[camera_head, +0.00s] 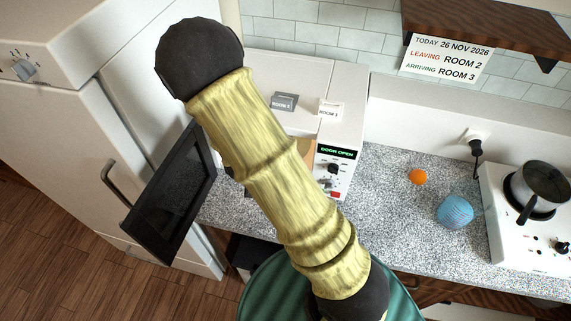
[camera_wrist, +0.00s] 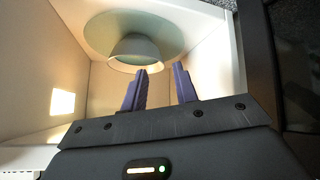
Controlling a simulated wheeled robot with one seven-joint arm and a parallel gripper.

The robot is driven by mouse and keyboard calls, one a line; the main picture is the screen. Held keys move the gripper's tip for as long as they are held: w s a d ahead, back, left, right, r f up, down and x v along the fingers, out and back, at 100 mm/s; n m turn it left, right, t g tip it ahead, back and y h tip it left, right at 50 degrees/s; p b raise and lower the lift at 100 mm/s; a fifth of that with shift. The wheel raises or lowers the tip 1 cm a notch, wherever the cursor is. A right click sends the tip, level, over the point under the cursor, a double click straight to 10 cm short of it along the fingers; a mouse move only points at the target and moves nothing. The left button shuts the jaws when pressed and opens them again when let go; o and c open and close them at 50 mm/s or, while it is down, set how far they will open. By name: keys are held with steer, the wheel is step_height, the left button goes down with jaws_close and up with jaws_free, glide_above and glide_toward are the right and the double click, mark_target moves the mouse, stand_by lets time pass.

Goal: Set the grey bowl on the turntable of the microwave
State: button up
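In the wrist view the grey bowl (camera_wrist: 133,50) rests on the round glass turntable (camera_wrist: 172,28) inside the microwave, which is lit inside. My gripper (camera_wrist: 160,67) is open, its two dark fingers apart with nothing between them. The left fingertip appears close to the bowl's near edge; I cannot tell whether it touches. In the head view the white microwave (camera_head: 345,115) stands on the counter with its black door (camera_head: 172,190) swung open to the left. Its display reads DOOR OPEN. My yellow-sleeved arm hides most of the microwave's opening, the bowl and the gripper there.
Two small cards, one grey (camera_head: 285,101) and one white (camera_head: 329,110), are on the microwave. Right along the speckled counter (camera_head: 390,215) are an orange (camera_head: 417,177), a blue ball (camera_head: 454,212) and a pot (camera_head: 542,184) on a white hob. The fridge (camera_head: 60,140) stands left.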

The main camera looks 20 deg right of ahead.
steer(key=s+d+r+g+y, duration=0.1)
steer(key=s+d+r+g, duration=0.1)
steer(key=s+r, duration=0.4)
steer(key=s+d+r+g+y, duration=0.1)
steer(key=s+d+r+g, duration=0.2)
steer(key=s+r, duration=0.3)
steer(key=s, duration=0.4)
steer(key=shift+r+n+g+y, duration=0.3)
steer(key=shift+r+n+y, duration=0.1)
steer(key=shift+s, duration=0.1)
steer(key=b+x, duration=0.2)
steer(key=s+b+x, duration=0.1)
steer(key=b+x, duration=0.1)
steer(key=shift+f+b, duration=0.35)
steer(key=shift+f, duration=0.05)
